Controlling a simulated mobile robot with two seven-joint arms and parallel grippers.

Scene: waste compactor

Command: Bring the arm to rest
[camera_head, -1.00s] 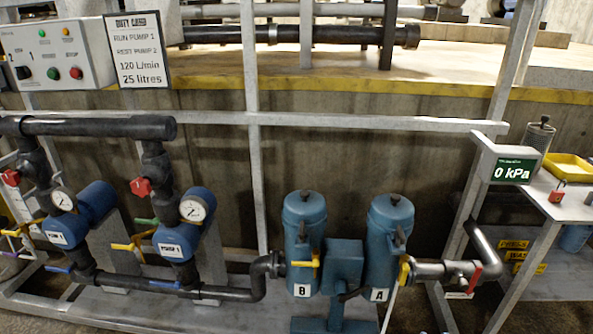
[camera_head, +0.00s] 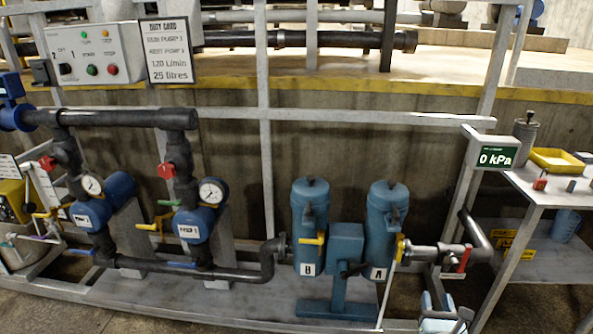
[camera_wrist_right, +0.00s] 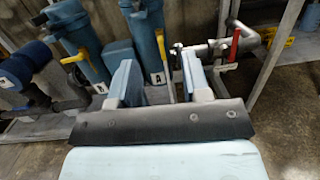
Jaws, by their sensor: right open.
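My right gripper (camera_head: 447,312) shows at the bottom edge of the head view, right of filter A. In the right wrist view my right gripper (camera_wrist_right: 162,78) has its two pale blue-grey fingers spread, with nothing held between them. Beyond the fingers are the blue filter housing A (camera_wrist_right: 148,35) and the pipe with a red-handled valve (camera_wrist_right: 235,47). The gripper appears apart from them. Most of my right arm is out of the head view. My left arm and gripper are not in view.
Blue filters B (camera_head: 310,215) and A (camera_head: 387,220) stand on the low grey frame. Two pumps with gauges are at left under a control box (camera_head: 90,55). A bench (camera_head: 560,195) with a yellow tray (camera_head: 557,160) stands at right. The floor shows at the bottom.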

